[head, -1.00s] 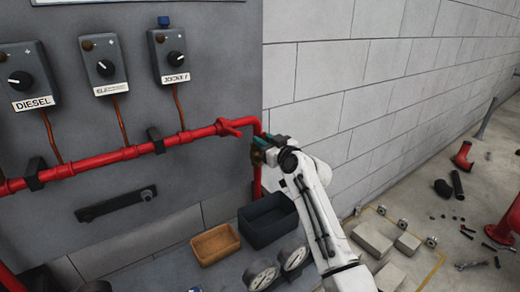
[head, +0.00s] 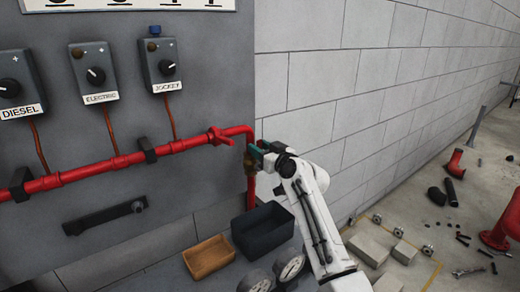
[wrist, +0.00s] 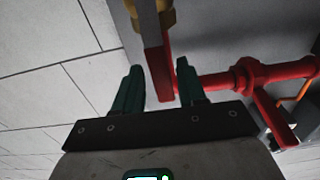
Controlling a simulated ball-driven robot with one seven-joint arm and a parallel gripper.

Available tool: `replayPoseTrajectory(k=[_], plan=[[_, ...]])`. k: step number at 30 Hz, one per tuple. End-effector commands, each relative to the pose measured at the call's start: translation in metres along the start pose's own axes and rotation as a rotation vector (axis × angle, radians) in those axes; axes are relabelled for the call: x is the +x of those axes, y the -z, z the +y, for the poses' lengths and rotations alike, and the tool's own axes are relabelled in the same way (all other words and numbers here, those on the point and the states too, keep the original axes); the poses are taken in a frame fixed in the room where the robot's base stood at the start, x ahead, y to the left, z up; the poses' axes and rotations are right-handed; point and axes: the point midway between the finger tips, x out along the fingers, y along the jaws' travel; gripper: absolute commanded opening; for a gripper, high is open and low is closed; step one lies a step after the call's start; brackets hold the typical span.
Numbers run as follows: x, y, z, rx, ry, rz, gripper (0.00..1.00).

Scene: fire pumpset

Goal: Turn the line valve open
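A brass-bodied valve (head: 250,166) sits on the red vertical pipe at the panel's right edge, partly hidden by my gripper. In the wrist view its brass part (wrist: 163,18) is at the top, and a red lever (wrist: 159,72) extends from it between my fingers. My gripper (wrist: 161,82) is open, with one teal finger on each side of the lever. I cannot tell whether either finger touches it. In the head view my gripper (head: 257,153) is at the valve, just below the pipe's bend. Another red handle (head: 221,137) is on the horizontal pipe to the left.
The red horizontal pipe (head: 110,164) runs along the grey panel under the DIESEL, ELECTRIC and JOCKEY boxes (head: 160,65). A dark bin (head: 263,228), an orange tray (head: 209,257) and gauges (head: 291,266) are below. A block wall (head: 360,80) stands close on the right.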

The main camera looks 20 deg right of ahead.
Motion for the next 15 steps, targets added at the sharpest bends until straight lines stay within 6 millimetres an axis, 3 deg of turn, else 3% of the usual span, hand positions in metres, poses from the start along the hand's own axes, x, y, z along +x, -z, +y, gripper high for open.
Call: replayPoseTrajectory(k=[10,15], plan=[[-0.001,0.0,-0.001,-0.002,0.001,0.0,0.46],[-0.014,0.0,0.0,-0.002,0.001,0.001,0.46]])
